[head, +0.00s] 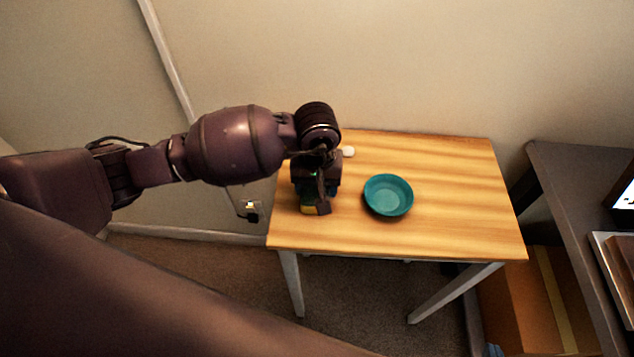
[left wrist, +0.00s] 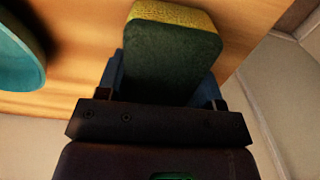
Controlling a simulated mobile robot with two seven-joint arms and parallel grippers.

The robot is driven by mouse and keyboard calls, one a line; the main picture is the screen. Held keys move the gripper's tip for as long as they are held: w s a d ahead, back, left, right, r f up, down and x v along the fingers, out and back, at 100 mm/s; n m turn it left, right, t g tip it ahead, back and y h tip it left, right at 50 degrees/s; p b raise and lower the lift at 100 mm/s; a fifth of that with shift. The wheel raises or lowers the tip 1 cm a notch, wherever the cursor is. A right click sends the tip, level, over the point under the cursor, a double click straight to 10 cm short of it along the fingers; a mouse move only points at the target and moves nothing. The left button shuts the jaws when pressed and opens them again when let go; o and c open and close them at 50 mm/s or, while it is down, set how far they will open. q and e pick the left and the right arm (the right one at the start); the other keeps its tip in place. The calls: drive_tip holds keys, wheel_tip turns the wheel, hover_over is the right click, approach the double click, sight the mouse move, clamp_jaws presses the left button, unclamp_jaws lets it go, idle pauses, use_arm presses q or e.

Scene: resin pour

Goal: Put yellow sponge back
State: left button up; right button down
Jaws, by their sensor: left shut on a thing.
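The yellow sponge (left wrist: 165,45) has a dark green face and a yellow edge. It stands out beyond my left gripper (left wrist: 165,92) in the left wrist view. In the head view a small yellow part of the sponge (head: 309,210) shows below my left gripper (head: 318,203), over the left part of the wooden table (head: 450,220). My left gripper is shut on the sponge. Dark blue parts flank the sponge; I cannot tell whether they are all fingers. The hand hides most of the sponge in the head view, so its contact with the table is unclear. My right gripper is out of view.
A teal bowl (head: 388,195) stands on the table just right of my left gripper. A small white object (head: 348,151) lies near the back edge. The table's right half is clear. A dark desk (head: 575,190) stands to the right, with a cardboard box (head: 530,300) below.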

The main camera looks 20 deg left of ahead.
use_arm(q)
drive_tip(key=shift+f, duration=0.1)
drive_tip(key=o, duration=0.8)
drive_tip(key=shift+o, duration=0.2)
drive_tip(key=shift+r, duration=0.3)
wheel_tip(320, 180, up, 11)
drive_tip(key=shift+f+p, duration=0.15)
drive_tip(key=shift+p, duration=0.5)
drive_tip(key=shift+r, duration=0.55)
